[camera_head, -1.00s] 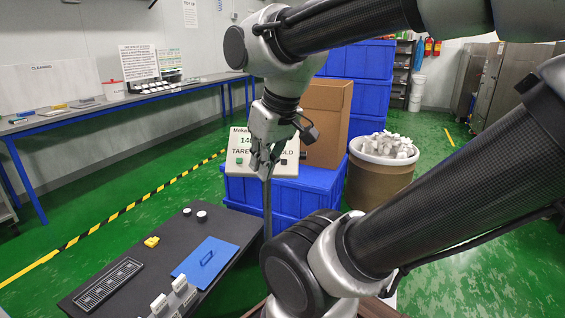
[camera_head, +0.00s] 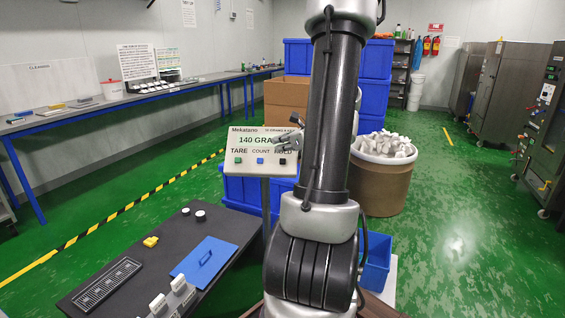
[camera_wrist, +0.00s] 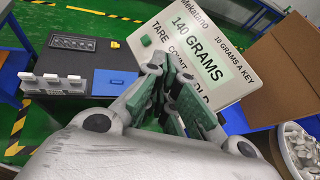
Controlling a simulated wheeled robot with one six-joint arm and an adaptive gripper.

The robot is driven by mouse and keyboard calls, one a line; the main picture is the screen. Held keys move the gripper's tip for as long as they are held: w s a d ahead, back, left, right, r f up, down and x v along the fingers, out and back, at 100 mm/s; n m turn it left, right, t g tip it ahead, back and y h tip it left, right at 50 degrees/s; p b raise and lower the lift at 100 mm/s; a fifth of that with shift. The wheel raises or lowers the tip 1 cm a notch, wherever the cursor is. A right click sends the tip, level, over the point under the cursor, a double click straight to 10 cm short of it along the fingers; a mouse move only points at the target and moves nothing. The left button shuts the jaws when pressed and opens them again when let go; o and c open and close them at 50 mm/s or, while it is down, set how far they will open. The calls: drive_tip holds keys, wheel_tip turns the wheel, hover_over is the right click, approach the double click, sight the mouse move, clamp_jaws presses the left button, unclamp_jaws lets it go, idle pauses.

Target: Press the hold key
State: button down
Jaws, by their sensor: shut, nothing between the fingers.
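The indicator panel (camera_head: 262,132) stands on a post, reads 140 GRAMS, and has keys labelled TARE, COUNT and HOLD. The tare key (camera_head: 238,160) is green and the count key (camera_head: 260,160) is blue. The hold key (camera_head: 283,161) is dark and sits at the right end of the row. My gripper (camera_head: 278,147) is shut and empty, over the panel's right side near the HOLD label; I cannot tell whether it touches. In the wrist view the fingers (camera_wrist: 168,75) cover part of the COUNT and HOLD labels, and the hold key is hidden.
A black bench (camera_head: 150,262) with a blue lid (camera_head: 215,250) lies front left. Blue crates (camera_head: 240,190) and a cardboard box (camera_head: 284,92) stand behind the panel. A drum of white parts (camera_head: 380,185) is to the right. Green floor is open farther right.

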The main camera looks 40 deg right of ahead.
sight(283, 161)
drive_tip(key=shift+d, duration=0.2)
drive_tip(key=shift+f, duration=0.1)
drive_tip(key=shift+w+d+f, duration=0.7)
drive_tip(key=shift+d+f, duration=0.05)
drive_tip(key=shift+f, duration=0.25)
drive_tip(key=shift+w+d+f, duration=0.7)
drive_tip(key=shift+d+f, duration=0.05)
drive_tip(key=shift+f, duration=0.3)
drive_tip(key=shift+w+d+f, duration=0.7)
drive_tip(key=shift+d+f, duration=0.05)
drive_tip(key=shift+f, duration=0.25)
drive_tip(key=shift+w+d+f, duration=0.2)
drive_tip(key=shift+f, duration=0.05)
drive_tip(key=shift+w+d+f, duration=0.2)
drive_tip(key=shift+f, duration=0.05)
drive_tip(key=shift+s+a, duration=0.1)
idle(0.4)
drive_tip(key=shift+s+a+r, duration=0.3)
drive_tip(key=shift+a+r, duration=0.05)
drive_tip(key=shift+r, duration=0.15)
